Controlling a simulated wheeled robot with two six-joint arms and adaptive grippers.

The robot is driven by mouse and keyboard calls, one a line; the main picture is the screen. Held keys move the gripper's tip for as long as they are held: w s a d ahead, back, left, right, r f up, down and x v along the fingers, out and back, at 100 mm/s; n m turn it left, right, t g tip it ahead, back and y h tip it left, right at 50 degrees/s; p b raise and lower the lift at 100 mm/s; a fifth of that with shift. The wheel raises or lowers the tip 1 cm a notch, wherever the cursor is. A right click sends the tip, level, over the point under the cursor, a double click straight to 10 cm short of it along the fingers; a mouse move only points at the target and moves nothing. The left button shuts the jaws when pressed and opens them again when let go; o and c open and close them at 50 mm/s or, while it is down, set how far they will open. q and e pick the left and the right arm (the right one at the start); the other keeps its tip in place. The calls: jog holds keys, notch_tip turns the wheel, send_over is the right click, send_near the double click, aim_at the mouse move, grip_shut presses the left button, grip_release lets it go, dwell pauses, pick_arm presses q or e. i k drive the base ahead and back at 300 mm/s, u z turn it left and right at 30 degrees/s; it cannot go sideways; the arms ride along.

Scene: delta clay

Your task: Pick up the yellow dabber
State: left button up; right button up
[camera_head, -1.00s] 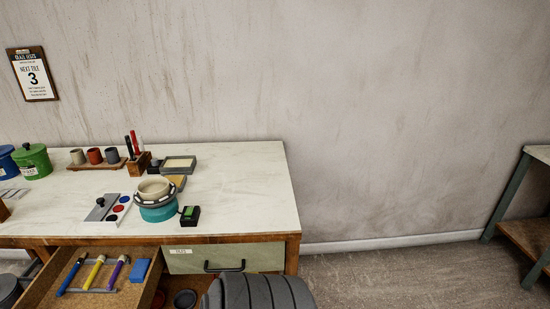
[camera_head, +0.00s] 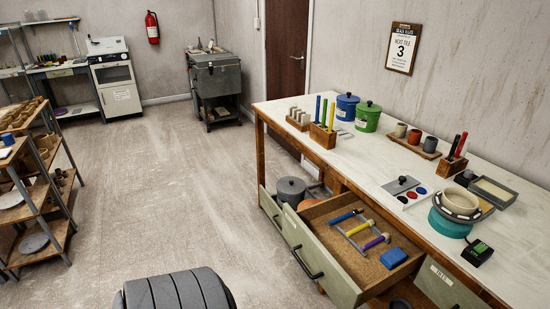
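A yellow-handled tool (camera_head: 358,229) lies in the open drawer (camera_head: 322,243) between a blue-handled tool (camera_head: 347,216) and a purple-handled tool (camera_head: 376,242). These handles rest across a thin grey rack. Another thin yellow upright tool (camera_head: 324,111) stands in a wooden block (camera_head: 322,136) on the table, with a blue one and a green one beside it. I cannot tell from the shapes which yellow tool is the dabber. Neither of my grippers is in view.
The table (camera_head: 365,157) carries blue and green lidded pots (camera_head: 367,117), a turquoise wheel with a bowl (camera_head: 451,222), a paint palette (camera_head: 408,190) and cups. A blue block (camera_head: 393,258) is in the drawer. A shelf (camera_head: 40,190) stands left. The floor (camera_head: 175,190) between is clear.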

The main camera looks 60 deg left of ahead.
aim_at(370, 222)
jog(key=u, duration=1.05)
jog(key=i, duration=0.3)
